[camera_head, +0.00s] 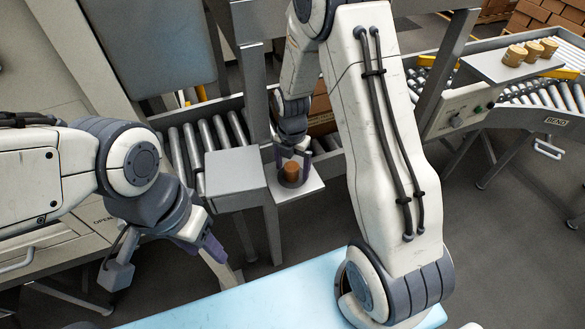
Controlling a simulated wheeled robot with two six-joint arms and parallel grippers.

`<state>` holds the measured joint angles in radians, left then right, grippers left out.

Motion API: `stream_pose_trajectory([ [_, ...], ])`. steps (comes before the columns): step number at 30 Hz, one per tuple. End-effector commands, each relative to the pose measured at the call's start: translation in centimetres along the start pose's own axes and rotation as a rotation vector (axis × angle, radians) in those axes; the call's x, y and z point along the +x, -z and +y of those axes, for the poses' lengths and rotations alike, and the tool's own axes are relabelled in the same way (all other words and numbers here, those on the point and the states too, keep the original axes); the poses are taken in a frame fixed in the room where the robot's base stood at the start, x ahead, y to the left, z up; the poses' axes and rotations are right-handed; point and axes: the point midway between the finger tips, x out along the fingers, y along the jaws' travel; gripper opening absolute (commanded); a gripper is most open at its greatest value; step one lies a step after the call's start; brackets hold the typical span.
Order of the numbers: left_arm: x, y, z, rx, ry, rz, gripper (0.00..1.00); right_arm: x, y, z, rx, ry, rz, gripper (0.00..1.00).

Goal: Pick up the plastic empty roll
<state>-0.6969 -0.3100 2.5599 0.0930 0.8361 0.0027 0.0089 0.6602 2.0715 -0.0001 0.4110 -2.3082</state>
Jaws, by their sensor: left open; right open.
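A small orange-brown roll (292,170) stands upright on a dark round seat on a light square plate (312,184), in the middle of the head view. I take it to be the plastic roll. My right gripper (292,158) is open and points down, with its purple-grey fingers on either side of the roll's top. I cannot tell whether they touch it. My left gripper (214,250) is open and empty, low on the left and apart from the roll. Three tan rolls (530,52) stand on a grey shelf at the upper right.
A grey box-like block (234,172) stands just left of the plate. Roller conveyors (200,140) run behind it and at the right (540,97). A control box (458,115) sits on the frame. A light blue surface (270,303) lies in front. Cardboard boxes (550,18) are stacked far right.

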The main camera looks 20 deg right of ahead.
Motion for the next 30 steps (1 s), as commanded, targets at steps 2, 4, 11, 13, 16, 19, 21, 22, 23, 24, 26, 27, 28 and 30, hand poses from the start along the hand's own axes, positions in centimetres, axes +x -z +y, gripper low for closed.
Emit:
stream_pose_trajectory([
  [2,0.0,0.0,0.0,0.0,0.0,0.0,0.5,0.1,0.0,0.0,0.0,-0.001,-0.001,0.9],
  [4,0.0,0.0,0.0,0.0,0.0,0.0,0.5,0.1,0.0,0.1,0.0,-0.001,-0.001,0.9],
  [11,0.0,0.0,0.0,0.0,0.0,0.0,0.5,0.1,0.0,0.1,0.0,-0.001,-0.001,0.28],
  [13,0.0,0.0,0.0,0.0,0.0,0.0,0.5,0.1,0.0,0.1,0.0,-0.001,-0.001,0.01],
  [16,0.0,0.0,0.0,0.0,0.0,0.0,0.5,0.1,0.0,0.1,0.0,-0.001,-0.001,0.01],
  [19,0.0,0.0,0.0,0.0,0.0,0.0,0.5,0.0,0.0,0.0,0.0,-0.001,-0.001,0.01],
  [21,0.1,0.0,0.0,0.0,0.0,0.0,0.5,0.0,0.0,0.1,0.0,-0.001,-0.001,0.01],
  [22,0.1,0.0,0.0,0.0,0.0,0.0,0.5,-0.1,0.0,0.1,0.0,-0.001,-0.001,0.01],
  [23,0.1,0.0,0.0,0.0,0.0,0.0,0.5,-0.1,0.0,0.1,0.0,-0.002,-0.001,0.01],
  [24,0.2,0.0,0.0,0.0,0.0,0.0,0.5,-0.3,-0.1,0.1,0.0,-0.002,-0.002,0.01],
  [26,0.4,0.0,0.0,0.0,0.0,0.0,0.5,-0.7,-0.1,0.1,0.0,-0.004,-0.003,0.01],
  [27,0.6,0.0,0.0,0.0,0.0,0.0,0.5,-1.0,-0.1,0.1,0.0,-0.004,-0.003,0.01],
  [28,0.7,0.0,-0.1,0.0,0.0,0.0,0.5,-1.4,-0.1,0.1,0.0,-0.004,-0.004,0.01],
  [30,1.2,-0.1,-0.1,0.0,0.0,0.0,0.5,-2.4,-0.1,0.2,0.0,-0.006,-0.006,0.01],
])
